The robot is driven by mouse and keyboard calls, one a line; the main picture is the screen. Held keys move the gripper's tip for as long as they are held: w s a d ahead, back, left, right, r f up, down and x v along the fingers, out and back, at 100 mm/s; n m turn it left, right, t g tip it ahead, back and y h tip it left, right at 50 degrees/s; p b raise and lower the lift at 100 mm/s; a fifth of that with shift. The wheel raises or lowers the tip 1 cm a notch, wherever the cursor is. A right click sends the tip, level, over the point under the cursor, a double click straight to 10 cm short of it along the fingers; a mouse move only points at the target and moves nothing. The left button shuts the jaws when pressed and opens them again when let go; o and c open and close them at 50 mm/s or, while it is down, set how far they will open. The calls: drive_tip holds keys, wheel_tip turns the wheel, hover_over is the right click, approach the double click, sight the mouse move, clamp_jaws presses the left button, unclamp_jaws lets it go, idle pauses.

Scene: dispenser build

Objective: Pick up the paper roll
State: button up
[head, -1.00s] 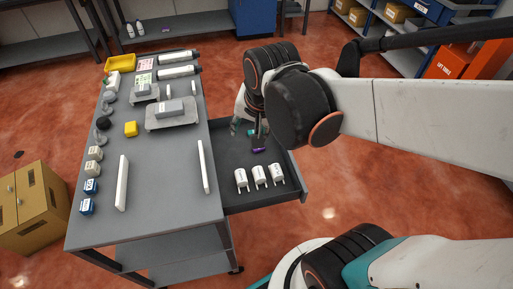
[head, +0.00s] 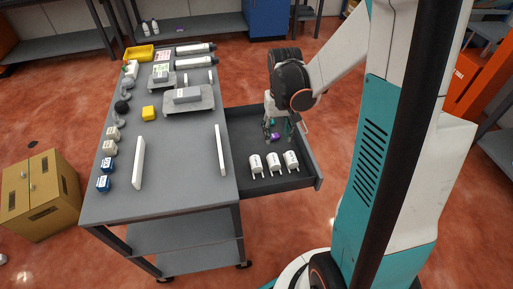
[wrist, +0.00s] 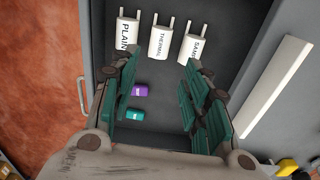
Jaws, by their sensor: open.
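My gripper (head: 278,130) is over the drawer, behind the rolls in the head view. In the wrist view my gripper (wrist: 162,80) is open and empty, its teal-padded fingers apart, with the rolls beyond the fingertips.
A small purple item (wrist: 140,89) and a teal item (wrist: 135,116) lie in the drawer (head: 255,186) under my gripper. The grey table (head: 185,190) beside it holds white bars (head: 221,150), a yellow block (head: 149,113) and a grey device (head: 187,95). Drawer walls surround the rolls.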

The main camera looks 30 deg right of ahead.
drive_tip(key=f, duration=0.2)
drive_tip(key=b, duration=0.3)
hover_over(274, 158)
drive_tip(key=s, duration=0.1)
drive_tip(key=shift+n, duration=0.3)
wheel_tip(274, 158, down, 8)
drive_tip(key=shift+r, duration=0.1)
drive_tip(key=shift+w+f+b, duration=0.25)
drive_tip(key=shift+f+b, duration=0.55)
drive_tip(key=shift+f, duration=0.5)
drive_tip(key=shift+w+f+b, duration=0.2)
drive_tip(key=shift+f+b, duration=0.55)
drive_tip(key=shift+f, duration=0.55)
drive_tip(key=shift+c, duration=0.6)
drive_tip(key=c, duration=0.7)
